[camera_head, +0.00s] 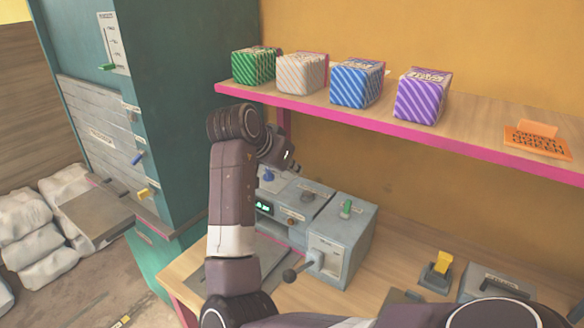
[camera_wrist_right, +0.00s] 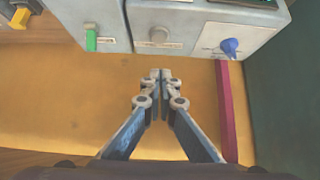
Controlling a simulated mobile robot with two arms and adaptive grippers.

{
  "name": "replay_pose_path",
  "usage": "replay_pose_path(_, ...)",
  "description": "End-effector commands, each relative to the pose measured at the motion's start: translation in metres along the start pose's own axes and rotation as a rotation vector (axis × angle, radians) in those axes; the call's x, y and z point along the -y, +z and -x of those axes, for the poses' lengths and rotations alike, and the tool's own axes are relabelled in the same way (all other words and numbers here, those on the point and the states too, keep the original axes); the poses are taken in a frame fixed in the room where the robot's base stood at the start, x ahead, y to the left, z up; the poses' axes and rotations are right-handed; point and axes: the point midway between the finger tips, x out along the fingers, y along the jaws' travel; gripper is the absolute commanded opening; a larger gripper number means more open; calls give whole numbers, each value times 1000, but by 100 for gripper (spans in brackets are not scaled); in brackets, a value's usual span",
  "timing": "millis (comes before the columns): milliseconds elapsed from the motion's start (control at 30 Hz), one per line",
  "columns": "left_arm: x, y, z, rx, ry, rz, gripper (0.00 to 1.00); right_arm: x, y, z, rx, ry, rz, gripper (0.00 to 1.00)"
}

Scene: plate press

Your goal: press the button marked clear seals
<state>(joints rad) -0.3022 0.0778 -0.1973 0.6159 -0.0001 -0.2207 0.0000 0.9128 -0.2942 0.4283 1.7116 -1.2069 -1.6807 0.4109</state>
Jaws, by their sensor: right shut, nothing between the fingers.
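A grey machine (camera_head: 335,245) stands on the bench. It carries a green control (camera_head: 346,208), a brownish knob (camera_head: 292,220) and a blue knob (camera_head: 269,175). In the right wrist view a green control (camera_wrist_right: 91,40), a dull grey-brown knob (camera_wrist_right: 158,37) and a blue knob (camera_wrist_right: 230,46) line the top. Their labels are too small to read, so I cannot tell which is marked clear seals. My right gripper (camera_wrist_right: 160,76) is shut and empty, apart from these controls in that picture. My left gripper is not in view.
A wooden shelf (camera_head: 470,140) with a pink edge overhangs the bench and holds several striped boxes. A teal cabinet (camera_head: 180,90) stands at left. A lever with a dark ball (camera_head: 289,275) juts from the machine. A yellow switch (camera_head: 442,262) is at right.

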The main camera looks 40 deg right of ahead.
Motion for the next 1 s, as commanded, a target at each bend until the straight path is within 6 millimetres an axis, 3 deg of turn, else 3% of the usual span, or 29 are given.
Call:
replay_pose_path(100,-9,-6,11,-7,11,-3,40,-2,-2,-26,1,6,3,0)
replay_pose_path(267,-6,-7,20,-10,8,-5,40,-1,-2,-60,1,5,3,0)
replay_pose_path(400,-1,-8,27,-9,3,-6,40,-1,14,-76,3,2,3,0)
replay_pose_path(600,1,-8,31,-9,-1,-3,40,0,27,-89,1,0,2,0)
replay_pose_path(1000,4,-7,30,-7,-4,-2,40,0,30,-92,1,0,1,0)
